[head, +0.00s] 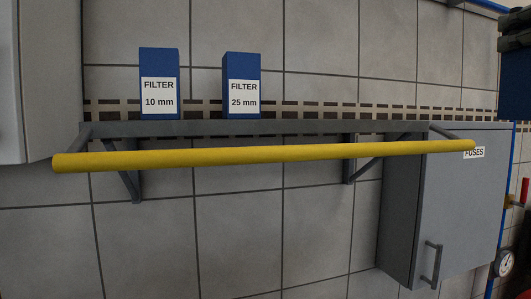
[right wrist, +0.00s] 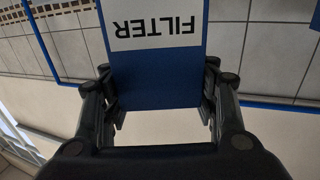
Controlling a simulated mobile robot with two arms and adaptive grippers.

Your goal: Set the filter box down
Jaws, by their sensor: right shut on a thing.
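My right gripper (right wrist: 160,100) is shut on a blue filter box (right wrist: 160,85) with a white label. In the right wrist view the label reads FILTER upside down, and the number is out of frame. In the head view the held box (head: 513,88) hangs under the dark gripper (head: 515,42) at the top right edge, partly cut off. It is up in the air, to the right of the shelf (head: 240,129). Two similar boxes stand upright on the shelf: FILTER 10 mm (head: 159,65) and FILTER 25 mm (head: 242,70). My left gripper is not in view.
A yellow rail (head: 260,155) runs along the front of the shelf. A grey fuse cabinet (head: 455,200) hangs below the shelf's right end. A gauge (head: 504,263) is at the lower right. The shelf is bare right of the 25 mm box.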

